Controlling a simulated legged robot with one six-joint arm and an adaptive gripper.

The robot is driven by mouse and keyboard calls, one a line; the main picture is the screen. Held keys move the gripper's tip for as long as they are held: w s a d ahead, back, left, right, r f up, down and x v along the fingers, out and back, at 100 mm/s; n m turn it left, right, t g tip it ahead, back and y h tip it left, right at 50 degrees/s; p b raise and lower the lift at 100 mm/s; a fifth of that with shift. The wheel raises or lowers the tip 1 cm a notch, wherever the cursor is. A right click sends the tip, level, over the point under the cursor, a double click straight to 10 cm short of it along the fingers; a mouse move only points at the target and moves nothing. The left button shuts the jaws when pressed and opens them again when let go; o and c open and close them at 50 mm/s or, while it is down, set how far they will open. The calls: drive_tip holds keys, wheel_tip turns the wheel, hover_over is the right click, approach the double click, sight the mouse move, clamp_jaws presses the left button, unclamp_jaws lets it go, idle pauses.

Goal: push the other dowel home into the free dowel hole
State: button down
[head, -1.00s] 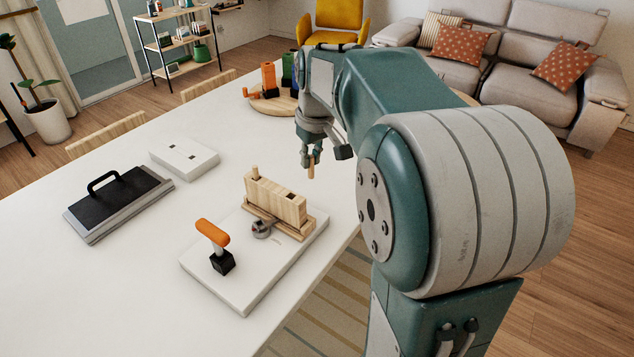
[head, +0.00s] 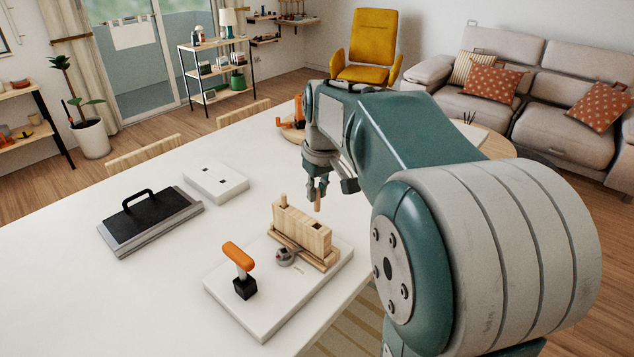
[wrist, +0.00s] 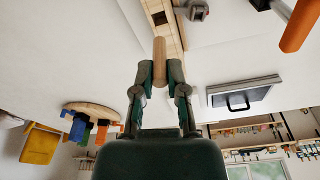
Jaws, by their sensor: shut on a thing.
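A pale wooden block (head: 300,232) stands upright in a clamp fixture on a white board (head: 235,303). One dowel (head: 283,200) stands up from the hole at its left end. The free dowel hole (head: 316,226) shows dark near its right end. My gripper (head: 317,189) is shut on the other dowel (head: 318,204), which points down, its lower end a little above the block, apart from it.
An orange-handled tool (head: 239,262) stands on the board's front left, near a grey clamp knob (head: 286,257). A black-handled flat case (head: 150,222) and a white box (head: 216,182) lie to the left. The white table between is clear.

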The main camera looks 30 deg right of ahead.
sight(317, 211)
drive_tip(key=shift+f, duration=1.7)
drive_tip(key=shift+f, duration=1.45)
drive_tip(key=c, duration=0.6)
unclamp_jaws()
drive_tip(key=r, duration=0.4)
drive_tip(key=s+r, duration=0.1)
drive_tip(key=r, duration=0.6)
drive_tip(key=shift+s+r, duration=0.35)
drive_tip(key=shift+s, duration=0.05)
